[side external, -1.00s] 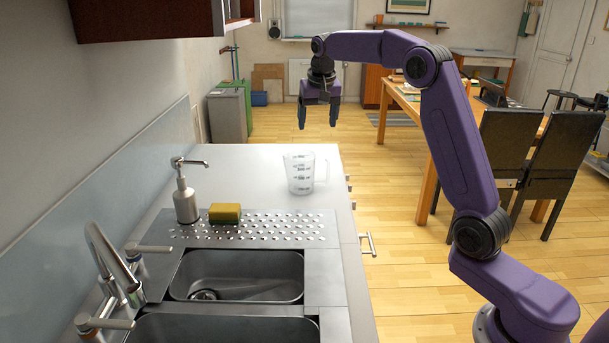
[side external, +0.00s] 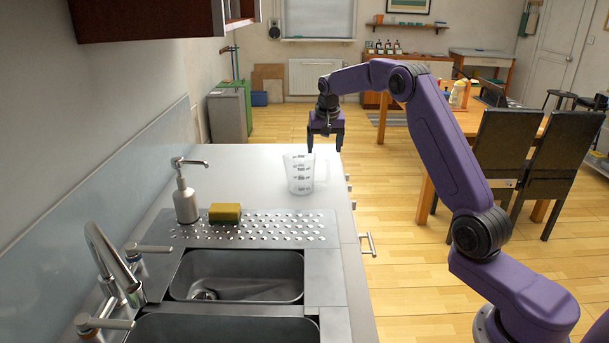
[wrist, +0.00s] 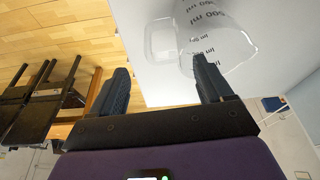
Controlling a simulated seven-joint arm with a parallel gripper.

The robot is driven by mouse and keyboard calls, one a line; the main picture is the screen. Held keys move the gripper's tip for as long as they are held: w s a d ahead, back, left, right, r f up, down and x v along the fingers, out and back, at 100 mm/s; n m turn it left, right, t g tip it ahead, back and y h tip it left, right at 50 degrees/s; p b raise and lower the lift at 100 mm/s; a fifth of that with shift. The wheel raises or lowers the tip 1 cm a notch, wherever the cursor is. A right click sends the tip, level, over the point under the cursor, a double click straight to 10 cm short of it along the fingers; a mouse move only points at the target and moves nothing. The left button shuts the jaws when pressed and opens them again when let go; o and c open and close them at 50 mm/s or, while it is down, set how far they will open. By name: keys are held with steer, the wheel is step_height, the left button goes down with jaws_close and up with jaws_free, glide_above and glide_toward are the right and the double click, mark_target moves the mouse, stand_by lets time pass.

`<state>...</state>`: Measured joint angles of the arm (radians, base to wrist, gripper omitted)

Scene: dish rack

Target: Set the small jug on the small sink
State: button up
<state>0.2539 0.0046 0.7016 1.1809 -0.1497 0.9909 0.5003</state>
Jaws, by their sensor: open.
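The small jug (side external: 299,174) is a clear measuring jug with dark markings, upright on the counter near its right edge, its handle to the right. The small sink (side external: 237,276) is the steel basin beyond the larger front basin, and it looks empty apart from its drain. My gripper (side external: 325,149) is open and empty, just behind and above the jug, pointing down. In the wrist view the open fingers of my gripper (wrist: 163,82) show below the jug (wrist: 215,40), whose handle is at the left; whether they touch it I cannot tell.
A soap dispenser (side external: 185,194) and a yellow-green sponge (side external: 225,213) stand by the perforated drainboard (side external: 290,226). A tap (side external: 113,262) stands left of the basins. The larger basin (side external: 220,329) is in front. The far counter (side external: 240,165) is clear.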

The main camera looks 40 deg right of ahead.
mark_target(323, 158)
steer(key=shift+x, duration=3.15)
steer(key=c, duration=1.3)
steer(key=shift+c, duration=0.2)
steer(key=shift+r, duration=0.2)
